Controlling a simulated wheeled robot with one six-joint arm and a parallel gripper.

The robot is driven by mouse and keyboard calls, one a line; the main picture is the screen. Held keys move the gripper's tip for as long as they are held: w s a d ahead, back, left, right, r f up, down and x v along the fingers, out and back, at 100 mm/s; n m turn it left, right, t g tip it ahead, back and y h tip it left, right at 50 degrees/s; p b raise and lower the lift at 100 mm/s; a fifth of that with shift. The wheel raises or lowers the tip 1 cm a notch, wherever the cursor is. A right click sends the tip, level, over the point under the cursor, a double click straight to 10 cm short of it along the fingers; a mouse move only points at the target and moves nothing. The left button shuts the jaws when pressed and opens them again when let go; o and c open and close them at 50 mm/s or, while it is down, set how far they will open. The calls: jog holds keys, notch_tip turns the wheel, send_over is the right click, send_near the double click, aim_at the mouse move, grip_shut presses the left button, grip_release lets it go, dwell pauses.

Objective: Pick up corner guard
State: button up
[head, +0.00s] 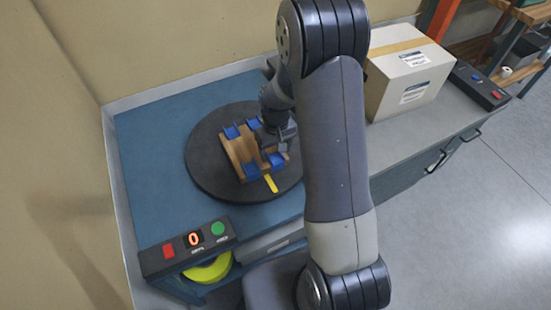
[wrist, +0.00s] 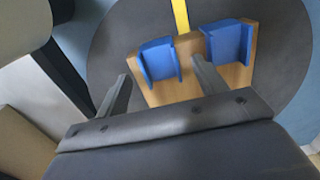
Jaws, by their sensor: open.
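A wooden block (head: 240,151) lies on a dark round turntable (head: 205,178), with blue corner guards at its corners. Two guards are at its far side, one far left (head: 231,132) and one beside it (head: 253,124). Two more are at its near side, one left (head: 251,170) and one right (head: 276,160). My gripper (head: 280,142) is over the block's right side. In the wrist view, my open gripper (wrist: 161,68) has one blue guard (wrist: 160,60) between and just beyond its fingertips. Another guard (wrist: 232,42) is right of the right finger. Contact cannot be told.
A yellow strip (head: 271,183) sticks out from the block's near side. A control box with a lit display (head: 194,240) stands at the blue bench's near left edge. A cardboard box (head: 405,75) stands right of my arm. Bare blue bench surrounds the turntable.

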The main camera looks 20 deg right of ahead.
aim_at(275, 160)
notch_tip(275, 160, down, 2)
jog(key=shift+f, duration=0.1)
jog(key=shift+c, duration=0.6)
jog(key=c, duration=0.9)
